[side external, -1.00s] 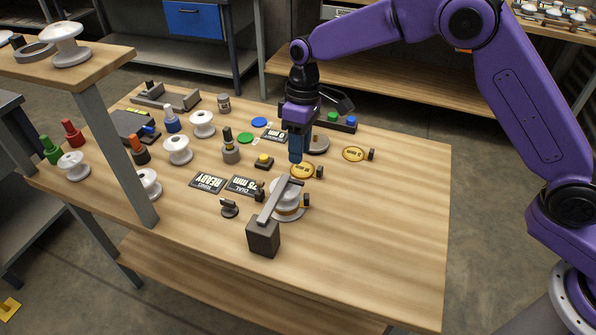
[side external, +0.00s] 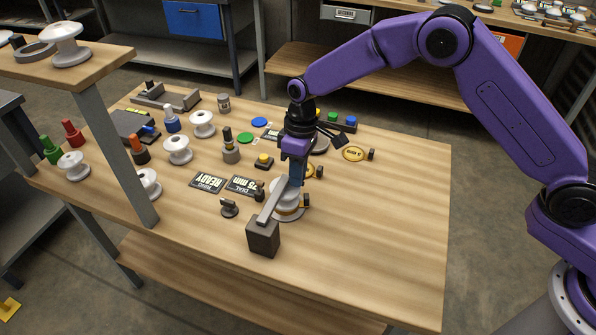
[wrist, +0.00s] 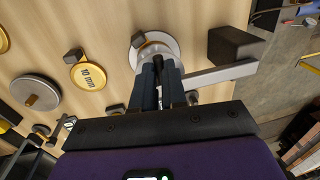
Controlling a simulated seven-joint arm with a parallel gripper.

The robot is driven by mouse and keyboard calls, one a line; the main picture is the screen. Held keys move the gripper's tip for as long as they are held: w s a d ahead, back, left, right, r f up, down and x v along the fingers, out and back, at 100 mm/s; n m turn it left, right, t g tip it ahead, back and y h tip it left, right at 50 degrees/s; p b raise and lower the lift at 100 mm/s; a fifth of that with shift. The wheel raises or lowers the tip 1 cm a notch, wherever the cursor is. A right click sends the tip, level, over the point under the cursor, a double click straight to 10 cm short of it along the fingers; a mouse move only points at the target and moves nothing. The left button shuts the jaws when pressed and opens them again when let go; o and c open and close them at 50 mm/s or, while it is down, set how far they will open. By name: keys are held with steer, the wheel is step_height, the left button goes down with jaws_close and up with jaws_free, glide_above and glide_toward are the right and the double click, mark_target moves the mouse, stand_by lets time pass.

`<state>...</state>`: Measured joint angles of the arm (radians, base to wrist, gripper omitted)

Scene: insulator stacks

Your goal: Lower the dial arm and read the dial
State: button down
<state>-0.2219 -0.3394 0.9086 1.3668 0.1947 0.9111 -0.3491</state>
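The dial arm (side external: 271,205) is a grey bar running from a dark block (side external: 263,238) over a white spool-shaped insulator (side external: 286,208). The bar also shows in the wrist view (wrist: 222,75), with the insulator (wrist: 146,45) beside my fingers. My gripper (side external: 297,181) points down at the bar's far end, over the insulator. In the wrist view, its two dark blue fingers (wrist: 159,72) are close together with a small dark piece between their tips. Whether they grip it is unclear. A black display (side external: 243,185) reads "DIAL 75 mm", upside down in the side view.
Another display (side external: 207,182) reads "RING READY". Gold discs (side external: 354,153), one marked 10 mm in the wrist view (wrist: 88,75), lie near the gripper. White insulators (side external: 178,149) and coloured bottles stand at the left. A raised shelf (side external: 100,62) overhangs the left. The table's right front is clear.

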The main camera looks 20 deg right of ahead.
steer(key=shift+s+a+r, duration=0.1)
steer(key=shift+a+r, duration=0.05)
steer(key=shift+r, duration=0.3)
steer(key=c, duration=1.2)
jaws_free()
steer(key=shift+o, duration=0.2)
step_height(320, 180, up, 17)
steer(key=w+d, duration=0.2)
steer(key=shift+r, duration=0.1)
